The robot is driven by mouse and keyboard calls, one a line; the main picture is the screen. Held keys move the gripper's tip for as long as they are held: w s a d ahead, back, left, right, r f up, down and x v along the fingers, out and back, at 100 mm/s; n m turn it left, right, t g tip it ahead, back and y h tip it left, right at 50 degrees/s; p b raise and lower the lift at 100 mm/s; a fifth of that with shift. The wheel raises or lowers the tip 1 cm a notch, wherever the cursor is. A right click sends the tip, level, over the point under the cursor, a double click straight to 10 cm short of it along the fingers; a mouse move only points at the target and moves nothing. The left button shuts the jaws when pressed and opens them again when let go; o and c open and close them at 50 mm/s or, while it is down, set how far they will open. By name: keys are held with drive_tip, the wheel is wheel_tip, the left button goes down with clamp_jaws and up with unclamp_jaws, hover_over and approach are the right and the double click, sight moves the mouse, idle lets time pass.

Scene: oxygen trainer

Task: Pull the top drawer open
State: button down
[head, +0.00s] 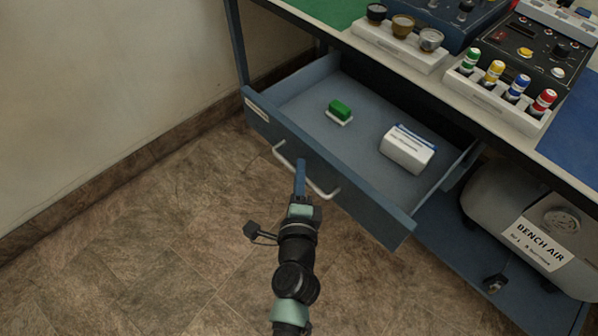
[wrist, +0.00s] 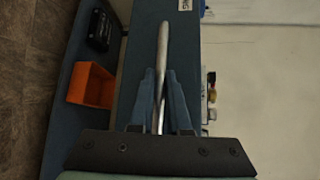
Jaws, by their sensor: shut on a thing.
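The blue top drawer (head: 325,180) stands pulled out from under the bench in the head view, with its inside open to view. A pale bar handle (head: 322,192) runs along its front. My gripper (head: 300,170) is at the middle of the handle. In the wrist view the handle (wrist: 162,50) passes between the two blue fingers of my gripper (wrist: 161,95), which are shut on it. The drawer front (wrist: 178,35) lies behind the fingers. In the drawer are a green block on a white base (head: 340,110) and a white box (head: 407,150).
A grey BENCH AIR unit (head: 530,220) sits on the lower shelf at right. An orange bin (wrist: 92,86) shows in the wrist view. The floor in front is clear.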

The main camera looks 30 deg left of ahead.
drive_tip(key=c, duration=0.9)
unclamp_jaws()
drive_tip(key=shift+s+d, duration=0.1)
drive_tip(key=shift+b+v, duration=1.2)
drive_tip(key=shift+v, duration=5.15)
drive_tip(key=shift+r, duration=0.1)
